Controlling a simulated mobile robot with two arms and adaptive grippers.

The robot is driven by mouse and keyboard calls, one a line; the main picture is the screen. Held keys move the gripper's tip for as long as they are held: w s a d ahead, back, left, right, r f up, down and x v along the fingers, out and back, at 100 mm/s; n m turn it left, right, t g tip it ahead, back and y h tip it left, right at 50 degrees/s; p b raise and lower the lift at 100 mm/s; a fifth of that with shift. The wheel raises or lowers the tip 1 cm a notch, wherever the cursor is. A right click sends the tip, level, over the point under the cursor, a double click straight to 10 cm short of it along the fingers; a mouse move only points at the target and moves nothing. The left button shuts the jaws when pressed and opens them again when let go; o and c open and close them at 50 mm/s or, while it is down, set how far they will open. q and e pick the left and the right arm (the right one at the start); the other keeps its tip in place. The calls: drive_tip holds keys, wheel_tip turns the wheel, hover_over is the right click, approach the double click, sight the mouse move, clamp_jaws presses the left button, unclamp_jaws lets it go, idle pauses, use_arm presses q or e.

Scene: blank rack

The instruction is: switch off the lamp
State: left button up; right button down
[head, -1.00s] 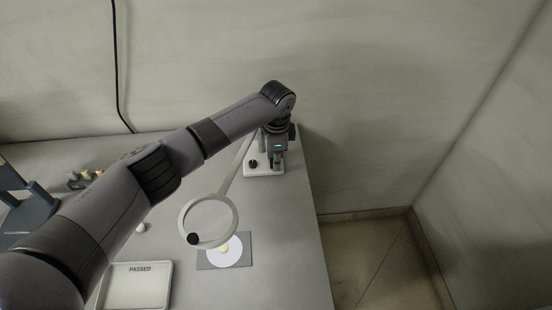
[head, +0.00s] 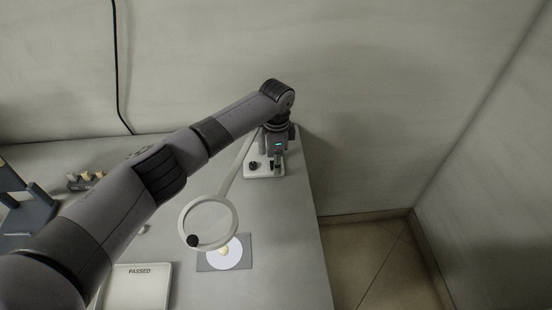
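The lamp is a white ring lamp (head: 233,213) on a long thin arm that runs up to a white base (head: 262,172) at the back right of the table. A dark knob (head: 253,166) sits on the base's left, and a small dark part shows to its right. Another black knob is on the ring's lower left. I cannot tell whether the lamp is lit. My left gripper (head: 274,158) points down over the right part of the base. Its fingers are small and dark here, so their opening and any contact are unclear. My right gripper is out of view.
Below the ring lies a grey mat (head: 245,262) with a white disc (head: 232,258) and a small yellowish thing. A white tray (head: 140,285) marked PASSED is at the front. Dark stands and small parts are at the left. The wall is close behind my arm.

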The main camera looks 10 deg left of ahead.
use_arm(q)
drive_tip(key=shift+r, duration=0.1)
wheel_tip(320, 180, up, 12)
drive_tip(key=shift+s, duration=0.2)
drive_tip(key=shift+c, duration=0.3)
